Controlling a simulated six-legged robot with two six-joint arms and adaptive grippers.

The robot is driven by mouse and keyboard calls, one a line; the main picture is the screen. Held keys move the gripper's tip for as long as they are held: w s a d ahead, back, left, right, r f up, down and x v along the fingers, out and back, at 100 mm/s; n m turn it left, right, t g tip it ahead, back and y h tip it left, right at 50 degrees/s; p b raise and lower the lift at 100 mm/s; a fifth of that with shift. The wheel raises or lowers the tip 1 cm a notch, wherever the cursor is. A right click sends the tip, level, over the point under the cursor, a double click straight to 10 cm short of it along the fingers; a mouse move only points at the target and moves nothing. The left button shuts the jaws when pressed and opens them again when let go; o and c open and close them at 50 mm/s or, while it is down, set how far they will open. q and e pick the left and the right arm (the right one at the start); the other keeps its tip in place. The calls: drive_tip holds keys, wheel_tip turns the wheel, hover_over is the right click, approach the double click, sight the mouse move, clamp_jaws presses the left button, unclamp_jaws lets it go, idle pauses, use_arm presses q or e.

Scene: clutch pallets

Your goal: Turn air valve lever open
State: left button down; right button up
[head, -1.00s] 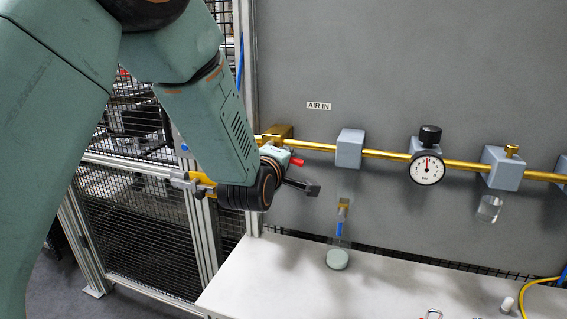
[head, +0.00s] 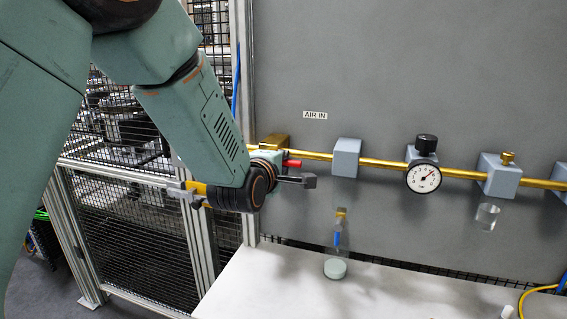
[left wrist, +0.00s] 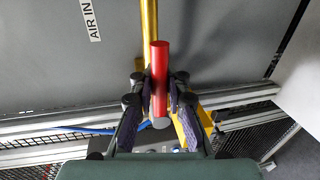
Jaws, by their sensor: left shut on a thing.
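The red valve lever (head: 291,163) shows beside the brass pipe (head: 318,156), just below and left of the AIR IN label (head: 315,115). In the left wrist view the red lever (left wrist: 159,72) lies nearly in line with the brass pipe (left wrist: 149,18). My left gripper (left wrist: 158,92) has a finger on each side of the lever and is shut on it. In the head view my left gripper (head: 294,173) partly hides the lever and the valve body. My right gripper is not in view.
A round gauge (head: 423,177) and several grey blocks (head: 346,158) sit along the pipe to the right. A white table (head: 300,285) lies below. A wire mesh fence (head: 130,225) stands at the left.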

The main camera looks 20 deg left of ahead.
use_arm(q)
drive_tip(key=c, duration=1.8)
unclamp_jaws()
drive_tip(key=shift+s+f, duration=0.1)
drive_tip(key=shift+f, duration=0.2)
drive_tip(key=o, duration=0.4)
drive_tip(key=shift+s+r, duration=0.25)
drive_tip(key=shift+r, duration=0.05)
drive_tip(key=shift+o, duration=0.2)
drive_tip(key=shift+w, duration=0.15)
drive_tip(key=shift+w, duration=0.1)
drive_tip(key=s+r, duration=0.2)
drive_tip(key=s, duration=1)
drive_tip(key=shift+d+r, duration=0.2)
drive_tip(key=shift+d, duration=0.15)
drive_tip(key=shift+w, duration=0.1)
